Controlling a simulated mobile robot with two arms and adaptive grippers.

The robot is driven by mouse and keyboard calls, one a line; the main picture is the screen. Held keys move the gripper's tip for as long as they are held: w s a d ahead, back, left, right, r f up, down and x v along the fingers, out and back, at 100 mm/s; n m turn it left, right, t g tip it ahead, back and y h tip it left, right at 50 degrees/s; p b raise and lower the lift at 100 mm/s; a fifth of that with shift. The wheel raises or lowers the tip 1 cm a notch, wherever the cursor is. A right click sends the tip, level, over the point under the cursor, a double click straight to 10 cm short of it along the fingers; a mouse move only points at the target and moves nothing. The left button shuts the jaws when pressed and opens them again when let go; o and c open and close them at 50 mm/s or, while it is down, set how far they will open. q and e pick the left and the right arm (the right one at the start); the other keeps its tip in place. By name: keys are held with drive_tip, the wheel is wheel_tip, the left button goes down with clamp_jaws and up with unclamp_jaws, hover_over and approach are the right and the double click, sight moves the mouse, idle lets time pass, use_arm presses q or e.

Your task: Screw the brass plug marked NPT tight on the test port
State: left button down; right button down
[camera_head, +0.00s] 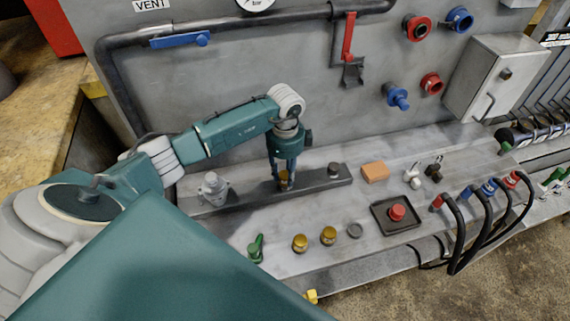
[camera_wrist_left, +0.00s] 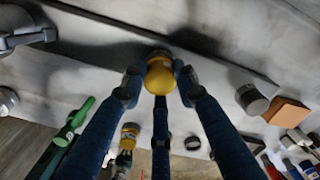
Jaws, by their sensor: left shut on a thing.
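My left gripper (camera_head: 285,176) points down over the middle of a dark grey bar (camera_head: 319,181) on the bench. It is shut on a brass plug (camera_head: 284,185), which stands at the bar's top. In the left wrist view the plug (camera_wrist_left: 160,76) shows as a yellow round top between the fingertips. The test port under it is hidden by the plug and fingers, and I cannot tell how far the plug is seated. Two other brass plugs (camera_head: 300,243) (camera_head: 328,235) stand on the bench in front; no marking is readable. My right gripper is not in view.
A silver fitting (camera_head: 214,188) stands at the bar's left end and a dark round port (camera_head: 333,169) at its right. An orange block (camera_head: 375,171), a black tray (camera_head: 377,214) with a red button, a grey disc (camera_head: 354,230) and a green object (camera_head: 255,248) sit nearby.

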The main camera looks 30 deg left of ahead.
use_arm(q)
drive_tip(key=m+b, duration=0.1)
drive_tip(key=m, duration=0.1)
drive_tip(key=shift+f+m, duration=0.15)
drive_tip(key=shift+m, duration=0.75)
drive_tip(key=m+b, duration=0.1)
drive_tip(key=m, duration=0.1)
drive_tip(key=shift+m+b, duration=0.3)
drive_tip(key=m, duration=0.2)
drive_tip(key=shift+m+b, duration=0.3)
drive_tip(key=shift+b, duration=0.05)
drive_tip(key=c, duration=1.3)
unclamp_jaws()
drive_tip(key=shift+o, duration=0.2)
drive_tip(key=shift+c, duration=0.4)
